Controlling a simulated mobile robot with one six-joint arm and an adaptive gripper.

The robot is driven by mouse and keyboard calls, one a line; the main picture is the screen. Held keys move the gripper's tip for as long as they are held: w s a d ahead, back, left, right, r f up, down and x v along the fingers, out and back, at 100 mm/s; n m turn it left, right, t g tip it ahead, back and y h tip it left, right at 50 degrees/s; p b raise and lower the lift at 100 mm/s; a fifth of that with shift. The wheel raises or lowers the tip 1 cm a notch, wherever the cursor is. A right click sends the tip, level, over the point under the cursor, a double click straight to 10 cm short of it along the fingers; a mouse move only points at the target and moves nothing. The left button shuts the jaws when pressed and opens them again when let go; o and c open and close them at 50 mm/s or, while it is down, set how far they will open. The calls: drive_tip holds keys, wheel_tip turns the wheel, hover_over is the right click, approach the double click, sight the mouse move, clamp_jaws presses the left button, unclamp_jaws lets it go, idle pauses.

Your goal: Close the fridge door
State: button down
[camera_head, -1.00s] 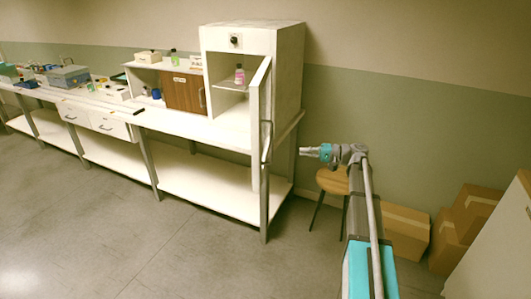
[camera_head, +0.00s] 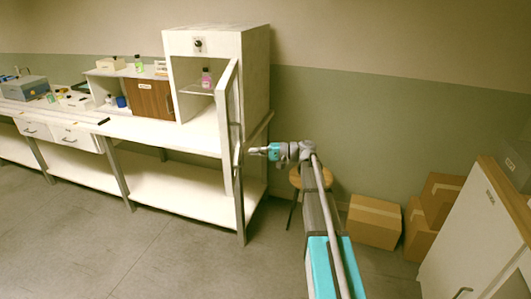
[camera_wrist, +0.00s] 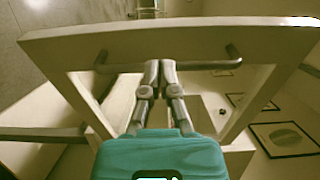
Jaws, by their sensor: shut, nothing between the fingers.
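The fridge (camera_head: 252,75) is a white cabinet at the right end of the bench. Its door (camera_head: 227,110) stands open, swung out toward the front, and shows nearly edge-on. A pink bottle (camera_head: 206,78) stands on the inner shelf. My gripper (camera_head: 252,151) is shut and empty, just right of the door's outer face at the height of its handle (camera_head: 238,145). In the wrist view, the fingertips (camera_wrist: 160,66) are together at the middle of the bar handle (camera_wrist: 205,65), in front of the door panel (camera_wrist: 160,38). Contact cannot be told.
The white bench (camera_head: 185,136) runs left with a brown-doored cabinet (camera_head: 152,98) on it. A stool (camera_head: 296,178) stands behind my arm. Cardboard boxes (camera_head: 375,220) and a white cabinet (camera_head: 480,240) are at the right. The floor in front is clear.

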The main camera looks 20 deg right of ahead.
sight(230, 151)
drive_tip(key=x, duration=0.6)
drive_tip(key=shift+a, duration=0.35)
drive_tip(key=shift+w+a, duration=0.1)
drive_tip(key=shift+w, duration=0.05)
